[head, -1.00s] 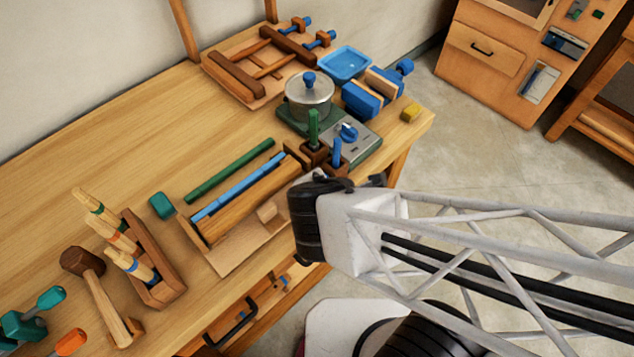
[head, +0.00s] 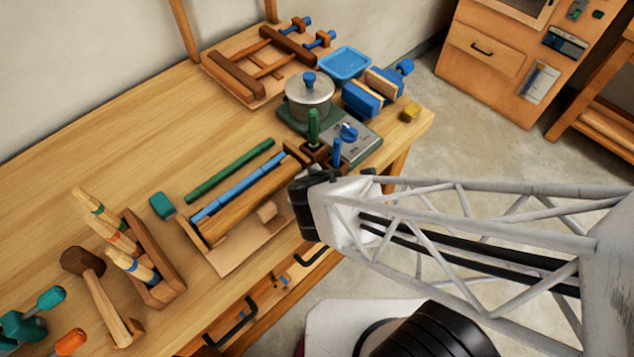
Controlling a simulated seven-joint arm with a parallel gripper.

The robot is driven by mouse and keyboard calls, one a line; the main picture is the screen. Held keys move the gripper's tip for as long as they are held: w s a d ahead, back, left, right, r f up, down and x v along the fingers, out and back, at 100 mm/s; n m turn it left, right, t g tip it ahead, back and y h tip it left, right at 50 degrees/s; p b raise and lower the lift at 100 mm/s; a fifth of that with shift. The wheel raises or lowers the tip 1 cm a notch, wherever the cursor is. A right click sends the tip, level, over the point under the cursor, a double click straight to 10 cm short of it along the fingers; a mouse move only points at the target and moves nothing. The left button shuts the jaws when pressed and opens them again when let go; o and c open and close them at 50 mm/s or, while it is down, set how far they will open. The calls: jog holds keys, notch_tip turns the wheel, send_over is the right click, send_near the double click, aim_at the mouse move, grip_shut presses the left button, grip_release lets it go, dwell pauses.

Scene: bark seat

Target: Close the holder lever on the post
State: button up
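A light brown post (head: 245,205) lies lengthwise in a wooden holder (head: 240,255) along the table's front edge. At the holder's right end, a green lever (head: 313,126) and a blue lever (head: 337,152) stand upright in dark wooden blocks (head: 314,151). I cannot tell which of them is the holder lever. My gripper (head: 303,210) is at the end of the white lattice arm, close in front of the holder's right end. Only its black back part shows; its fingers are hidden, and so is any contact with a lever.
A blue rod (head: 238,187) and a green rod (head: 230,171) lie behind the post. A pot (head: 309,97) on a green-based stove and a blue clamp (head: 362,101) stand behind the levers. A mallet (head: 100,295) and tool rack (head: 165,285) are at left. The back left tabletop is clear.

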jog(key=shift+f, duration=0.1)
grip_shut()
dwell(0.3)
jog(key=shift+m+h, duration=0.3)
jog(key=m+h, duration=0.1)
jog(key=s+m+h, duration=0.1)
jog(key=m, duration=0.1)
jog(key=s+m+h, duration=0.1)
jog(key=shift+s+d+g, duration=0.2)
jog(key=shift+d+g, duration=0.1)
jog(key=shift+d, duration=0.05)
jog(key=s+m+h, duration=0.1)
jog(key=m, duration=0.1)
jog(key=s+m+g+h, duration=0.1)
jog(key=m, duration=0.1)
jog(key=shift+a+h, duration=0.1)
jog(key=shift+h, duration=0.3)
jog(key=shift+s+a+m+g+h, duration=0.3)
jog(key=shift+s+m+g+h, duration=0.2)
jog(key=shift+m+g, duration=0.55)
jog(key=shift+s+a+m+g+h, duration=0.35)
jog(key=shift+s+m+g, duration=0.15)
jog(key=shift+m, duration=1)
jog(key=shift+s+a+m+g+h, duration=0.3)
jog(key=shift+s+m+g+h, duration=0.15)
jog(key=shift+m+g, duration=0.6)
